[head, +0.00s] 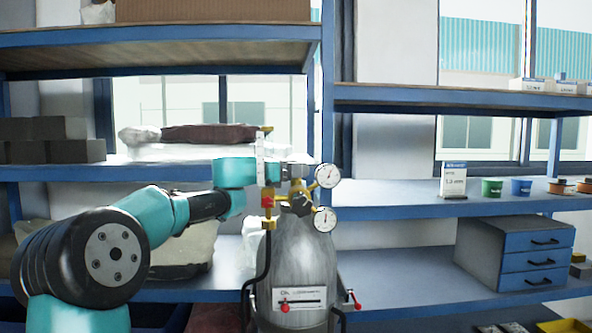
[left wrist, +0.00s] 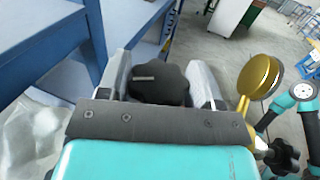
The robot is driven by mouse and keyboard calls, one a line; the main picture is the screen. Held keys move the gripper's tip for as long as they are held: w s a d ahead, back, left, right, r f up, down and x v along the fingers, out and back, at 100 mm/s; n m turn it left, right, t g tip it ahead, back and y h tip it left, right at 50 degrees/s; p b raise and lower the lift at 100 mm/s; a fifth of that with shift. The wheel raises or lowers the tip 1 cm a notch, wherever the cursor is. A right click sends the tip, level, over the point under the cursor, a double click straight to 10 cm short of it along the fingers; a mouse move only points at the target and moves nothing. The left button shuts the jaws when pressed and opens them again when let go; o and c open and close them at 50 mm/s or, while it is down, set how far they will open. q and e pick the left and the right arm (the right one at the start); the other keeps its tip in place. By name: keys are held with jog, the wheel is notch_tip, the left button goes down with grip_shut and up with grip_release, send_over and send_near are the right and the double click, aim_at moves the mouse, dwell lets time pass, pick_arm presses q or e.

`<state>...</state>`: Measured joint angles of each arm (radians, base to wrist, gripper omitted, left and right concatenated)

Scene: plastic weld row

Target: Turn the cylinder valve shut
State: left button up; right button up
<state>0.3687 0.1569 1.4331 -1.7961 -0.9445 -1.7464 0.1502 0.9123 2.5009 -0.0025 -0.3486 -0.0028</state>
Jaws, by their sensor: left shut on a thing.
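The grey gas cylinder (head: 300,262) stands upright in front of the shelves, with a brass regulator (head: 268,202) and two round gauges (head: 327,176) at its top. My left gripper (head: 290,172) is at the top of the cylinder, reaching in from the left. In the left wrist view, a black valve knob (left wrist: 158,84) with a pale mark on it sits between the two fingers. The gripper (left wrist: 160,95) is shut on this knob. In the head view the knob is mostly hidden by the gripper. My right gripper is in neither view.
A gold gauge body (left wrist: 258,78) and another black knob (left wrist: 284,156) stand close to the right of my left gripper. A black hose (head: 258,268) runs down beside the cylinder. Blue shelves (head: 400,212) are behind, with a blue drawer unit (head: 515,252) at the right.

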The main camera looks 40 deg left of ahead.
pick_arm(q)
jog(key=shift+h, duration=0.3)
jog(key=shift+a+m+g+h, duration=0.1)
jog(key=shift+m+g+h, duration=1.2)
jog(key=shift+g, duration=0.1)
jog(key=shift+m+g+h, duration=1.4)
jog(key=shift+m+g, duration=0.2)
jog(key=shift+g, duration=0.4)
jog(key=o, duration=0.9)
